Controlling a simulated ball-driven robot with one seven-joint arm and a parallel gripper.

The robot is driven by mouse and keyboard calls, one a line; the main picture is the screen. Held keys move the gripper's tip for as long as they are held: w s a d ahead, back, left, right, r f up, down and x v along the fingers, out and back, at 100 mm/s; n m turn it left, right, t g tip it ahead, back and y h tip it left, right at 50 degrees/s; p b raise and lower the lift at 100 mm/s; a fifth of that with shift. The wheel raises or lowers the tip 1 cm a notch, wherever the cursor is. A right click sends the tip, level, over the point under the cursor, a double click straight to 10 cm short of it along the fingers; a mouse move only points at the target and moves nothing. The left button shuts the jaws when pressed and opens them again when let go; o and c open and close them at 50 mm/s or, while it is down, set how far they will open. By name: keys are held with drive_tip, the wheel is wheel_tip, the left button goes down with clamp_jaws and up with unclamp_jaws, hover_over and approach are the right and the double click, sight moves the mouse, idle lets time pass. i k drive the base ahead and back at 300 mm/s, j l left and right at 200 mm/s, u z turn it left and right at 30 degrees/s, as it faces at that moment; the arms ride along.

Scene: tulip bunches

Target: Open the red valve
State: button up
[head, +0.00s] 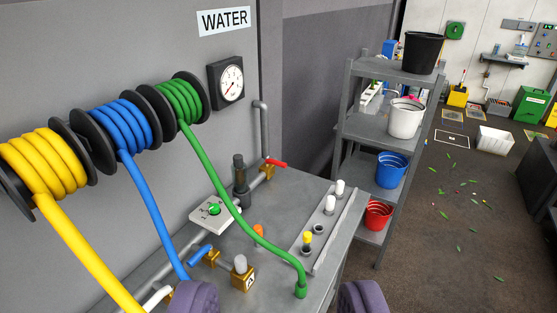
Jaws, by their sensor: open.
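The red valve (277,163) is a red lever on a brass fitting, at the back of the grey bench beside the wall. Its lever lies roughly level, pointing to the right. A grey pipe rises behind it and a dark cylinder stands just left of it. My gripper (279,299) shows as two purple fingertips at the bottom edge, wide apart, open and empty. It is nearer the camera than the valve and well apart from it. The green hose end stands between the fingertips in the picture.
The green hose (229,204) crosses the bench in front of the valve. Blue (147,199) and yellow (82,256) hoses hang at left. A blue-handled valve (200,254), a grey rack of plugs (325,232) and a bucket shelf (378,129) stand nearby. Green leaves litter the floor.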

sight(277, 163)
drive_tip(key=i+l+u, duration=0.15)
drive_tip(key=i+l, duration=0.6)
drive_tip(key=i+l+u, duration=0.1)
drive_tip(key=i+l, duration=0.75)
drive_tip(key=i+l+u, duration=0.15)
drive_tip(key=i+l, duration=0.65)
drive_tip(key=l, duration=0.1)
